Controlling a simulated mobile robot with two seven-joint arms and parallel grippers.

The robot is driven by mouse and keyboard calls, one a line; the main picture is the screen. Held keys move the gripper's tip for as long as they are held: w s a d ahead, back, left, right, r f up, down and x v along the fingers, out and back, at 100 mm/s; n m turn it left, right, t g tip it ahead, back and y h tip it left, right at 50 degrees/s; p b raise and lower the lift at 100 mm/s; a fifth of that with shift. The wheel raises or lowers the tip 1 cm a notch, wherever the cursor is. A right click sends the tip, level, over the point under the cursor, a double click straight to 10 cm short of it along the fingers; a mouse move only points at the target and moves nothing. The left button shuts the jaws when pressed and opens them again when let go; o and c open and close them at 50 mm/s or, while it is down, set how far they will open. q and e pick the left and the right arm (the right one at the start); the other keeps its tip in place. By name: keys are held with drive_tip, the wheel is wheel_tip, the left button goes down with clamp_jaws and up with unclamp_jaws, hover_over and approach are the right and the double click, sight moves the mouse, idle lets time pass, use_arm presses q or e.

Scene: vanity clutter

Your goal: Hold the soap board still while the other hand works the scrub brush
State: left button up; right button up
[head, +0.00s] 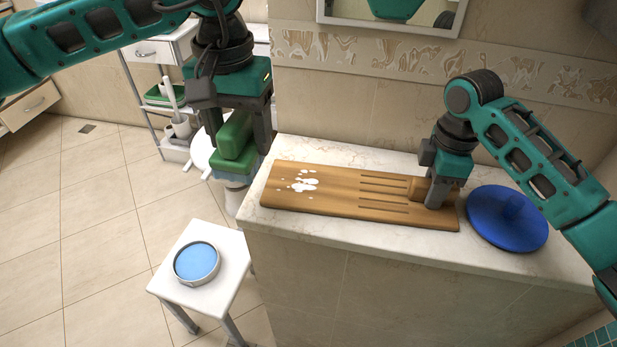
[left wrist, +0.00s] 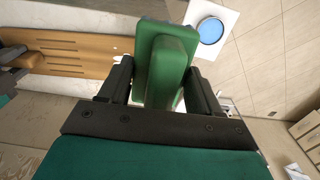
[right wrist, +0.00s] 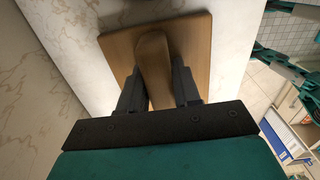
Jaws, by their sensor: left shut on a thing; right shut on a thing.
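The wooden soap board (head: 335,197) lies flat on the marble counter, with grooves to the right and white soap spots (head: 305,184) at its left end. My right gripper (head: 433,190) is shut on the raised wooden grip (right wrist: 152,62) at the board's right end. My left gripper (head: 237,140) is shut on the green scrub brush (head: 234,136), also seen between the fingers in the left wrist view (left wrist: 168,62). The brush is held in the air beside the board's left end, off the board.
A white stool (head: 217,287) carries a round blue-topped tin (head: 197,262), left of the counter. A shelf cart (head: 157,100) stands behind. The marble counter (head: 350,158) is clear behind the board.

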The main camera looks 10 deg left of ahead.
use_arm(q)
drive_tip(key=w+d+f, duration=0.4)
drive_tip(key=w+d, duration=0.4)
drive_tip(key=d, duration=0.2)
drive_tip(key=shift+w+a+f, duration=0.1)
drive_tip(key=shift+f, duration=1.55)
drive_tip(key=shift+w+a+f, duration=0.1)
drive_tip(key=shift+f, duration=1.55)
drive_tip(key=shift+a+f, duration=0.25)
drive_tip(key=shift+f, duration=0.5)
drive_tip(key=shift+c, duration=0.4)
drive_tip(key=shift+s+a, duration=0.15)
drive_tip(key=shift+a, duration=1.6)
drive_tip(key=shift+s+a, duration=0.1)
drive_tip(key=shift+a, duration=1.6)
drive_tip(key=shift+w+d, duration=0.15)
drive_tip(key=shift+d, duration=1.75)
drive_tip(key=shift+w+d, duration=0.1)
drive_tip(key=shift+d, duration=1.8)
wheel_tip(320, 180, up, 8)
use_arm(e)
drive_tip(key=o, duration=1.3)
